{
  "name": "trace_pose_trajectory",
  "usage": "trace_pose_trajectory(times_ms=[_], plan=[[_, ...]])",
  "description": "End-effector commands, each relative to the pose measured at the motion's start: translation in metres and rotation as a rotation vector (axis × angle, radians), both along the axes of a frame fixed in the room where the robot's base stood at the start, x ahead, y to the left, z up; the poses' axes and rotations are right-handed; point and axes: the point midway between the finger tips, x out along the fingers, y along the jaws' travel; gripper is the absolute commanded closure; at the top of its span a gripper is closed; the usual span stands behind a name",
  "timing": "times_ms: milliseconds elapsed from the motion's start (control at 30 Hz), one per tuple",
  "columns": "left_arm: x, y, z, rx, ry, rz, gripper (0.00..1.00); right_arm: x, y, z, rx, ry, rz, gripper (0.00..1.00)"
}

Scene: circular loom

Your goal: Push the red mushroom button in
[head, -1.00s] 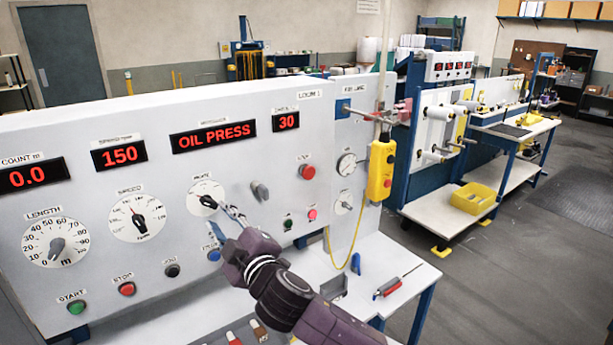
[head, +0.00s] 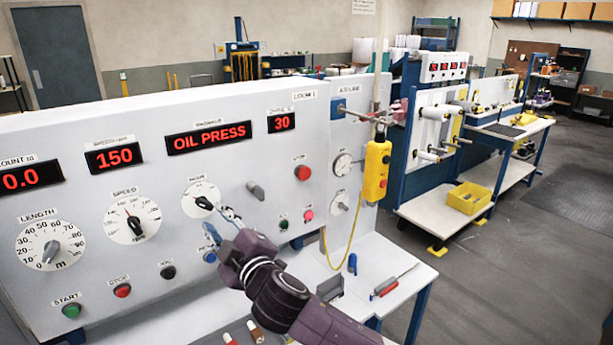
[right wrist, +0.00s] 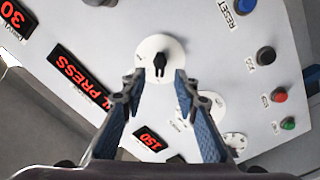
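A red mushroom button (head: 303,173), larger than the small buttons below it, stands out from the right part of the pale control panel (head: 90,190). It is not seen in the right wrist view. My right gripper (head: 228,213) is in front of the panel, left of and below that button and close to a white dial with a black knob (head: 203,203). In the right wrist view my right gripper (right wrist: 156,88) has its fingers apart with nothing between the tips, and the black knob (right wrist: 160,63) lies just beyond them. My left gripper is not in view.
A grey selector knob (head: 256,190) sits between my right gripper and the red button. A red stop button (head: 122,291) is at lower left. A yellow pendant box (head: 376,171) hangs at right. A screwdriver (head: 392,284) lies on the shelf.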

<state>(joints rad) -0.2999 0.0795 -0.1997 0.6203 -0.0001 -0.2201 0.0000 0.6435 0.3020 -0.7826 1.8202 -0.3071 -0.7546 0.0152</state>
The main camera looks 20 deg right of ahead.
Motion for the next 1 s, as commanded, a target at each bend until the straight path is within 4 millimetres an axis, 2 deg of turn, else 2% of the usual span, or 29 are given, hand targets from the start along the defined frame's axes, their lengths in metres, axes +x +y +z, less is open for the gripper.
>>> trace_pose_trajectory(times_ms=[33,133,233,367,500,633,800,1000], plan=[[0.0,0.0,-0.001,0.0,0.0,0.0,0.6,0.0,-0.001,0.0,-0.001,-0.003,-0.001,0.79],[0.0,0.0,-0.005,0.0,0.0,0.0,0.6,0.003,-0.008,0.006,-0.011,-0.042,-0.008,0.9],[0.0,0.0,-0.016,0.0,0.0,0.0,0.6,0.008,-0.024,0.023,-0.045,-0.144,-0.024,1.0],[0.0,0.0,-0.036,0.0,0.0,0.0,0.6,0.009,-0.054,0.06,-0.14,-0.361,-0.049,1.0],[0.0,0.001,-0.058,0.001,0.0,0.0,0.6,-0.004,-0.08,0.097,-0.31,-0.612,-0.063,1.0],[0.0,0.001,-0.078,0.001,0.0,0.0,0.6,-0.02,-0.094,0.116,-0.511,-0.808,-0.062,1.0],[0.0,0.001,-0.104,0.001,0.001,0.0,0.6,-0.036,-0.106,0.113,-0.829,-0.994,-0.046,1.0],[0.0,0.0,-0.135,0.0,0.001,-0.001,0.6,-0.036,-0.131,0.081,-1.261,-1.083,-0.018,1.0]])
